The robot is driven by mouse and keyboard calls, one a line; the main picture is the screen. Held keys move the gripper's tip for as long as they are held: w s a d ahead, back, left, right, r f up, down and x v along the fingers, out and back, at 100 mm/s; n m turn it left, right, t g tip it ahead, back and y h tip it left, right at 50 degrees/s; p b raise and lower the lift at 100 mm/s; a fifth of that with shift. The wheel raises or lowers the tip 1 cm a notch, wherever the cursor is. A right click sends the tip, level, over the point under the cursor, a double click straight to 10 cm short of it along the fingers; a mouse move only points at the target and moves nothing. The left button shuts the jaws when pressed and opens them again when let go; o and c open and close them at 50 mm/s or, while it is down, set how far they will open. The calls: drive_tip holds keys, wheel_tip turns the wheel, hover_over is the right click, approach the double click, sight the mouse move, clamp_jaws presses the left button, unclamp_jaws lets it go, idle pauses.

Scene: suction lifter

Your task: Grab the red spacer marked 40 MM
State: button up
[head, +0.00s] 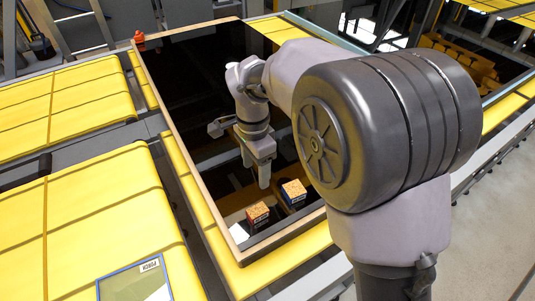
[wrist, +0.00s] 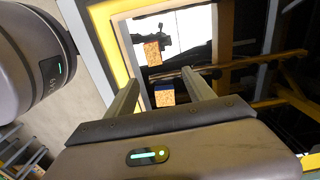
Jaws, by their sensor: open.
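The red spacer (head: 257,215) is a small block with a speckled orange-tan top and a pale label on its side; the label's print is too small to read. It stands near the front end of the dark glass panel. My gripper (head: 256,170) is open and empty, pointing down above the panel, behind the red spacer and apart from it. In the wrist view, my gripper's fingers (wrist: 160,77) are spread. A tan-topped block (wrist: 153,52) beyond the tips appears to be the red spacer, though its side colour is unclear.
A blue spacer (head: 293,193) stands to the right of the red one, with a gap between; it also shows in the wrist view (wrist: 165,98). A wooden frame (head: 188,185) edges the panel. A small orange-red object (head: 139,39) sits at the far corner.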

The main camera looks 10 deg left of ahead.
drive_tip(key=b, duration=0.1)
approach(258, 210)
wheel_tip(258, 210, down, 10)
drive_tip(key=shift+w+a+f+b, duration=0.1)
drive_tip(key=shift+a+f+b, duration=0.05)
drive_tip(key=shift+b, duration=0.85)
drive_tip(key=shift+c, duration=0.2)
clamp_jaws()
